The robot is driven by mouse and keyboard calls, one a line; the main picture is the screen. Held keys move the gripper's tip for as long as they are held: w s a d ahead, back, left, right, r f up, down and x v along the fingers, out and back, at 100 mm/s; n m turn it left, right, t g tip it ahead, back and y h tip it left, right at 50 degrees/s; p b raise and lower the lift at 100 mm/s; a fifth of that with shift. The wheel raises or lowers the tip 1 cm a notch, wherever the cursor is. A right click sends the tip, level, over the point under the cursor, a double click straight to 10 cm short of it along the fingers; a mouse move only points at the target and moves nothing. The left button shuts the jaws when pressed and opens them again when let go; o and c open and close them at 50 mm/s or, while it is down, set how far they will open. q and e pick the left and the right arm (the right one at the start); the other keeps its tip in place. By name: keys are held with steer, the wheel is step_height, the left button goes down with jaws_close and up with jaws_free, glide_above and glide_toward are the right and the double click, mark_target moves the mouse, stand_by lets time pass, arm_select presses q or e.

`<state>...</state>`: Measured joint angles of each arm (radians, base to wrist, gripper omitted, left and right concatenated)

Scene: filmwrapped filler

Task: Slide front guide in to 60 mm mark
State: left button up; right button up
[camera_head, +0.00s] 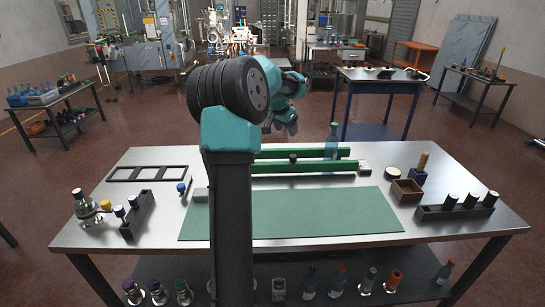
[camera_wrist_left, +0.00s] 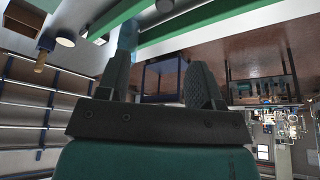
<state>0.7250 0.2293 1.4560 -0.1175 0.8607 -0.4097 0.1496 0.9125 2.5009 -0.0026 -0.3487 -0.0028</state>
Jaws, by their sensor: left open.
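The front guide (camera_head: 305,168) is a long green bar across the table, behind a green mat. A second green guide (camera_head: 271,154) runs parallel behind it. A black knob (camera_head: 292,158) sits near the front guide's middle. A bluish bottle (camera_head: 331,143) with a green cap stands upright at the guides, toward their right. My left gripper (camera_head: 282,128) is open and empty, raised around the guides, apart from them in the picture. In the left wrist view, which is upside down, its spread fingers (camera_wrist_left: 158,78) show with green bars (camera_wrist_left: 205,22) beyond. No 60 mm mark is readable. My right gripper is not in view.
The green mat (camera_head: 320,213) lies clear in front. A black frame (camera_head: 148,174) and black holder (camera_head: 137,215) are at left. A brown box (camera_head: 407,191) and a black rack (camera_head: 455,212) of capped vials are at right. My arm hides part of the table's middle left.

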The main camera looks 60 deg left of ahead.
arm_select(q)
steer(key=shift+s+a+r, duration=0.3)
steer(key=shift+s, duration=0.1)
glide_toward(292, 156)
steer(key=x, duration=1)
steer(key=shift+w+r, duration=0.1)
steer(key=shift+w, duration=0.05)
jaws_close()
stand_by(0.5)
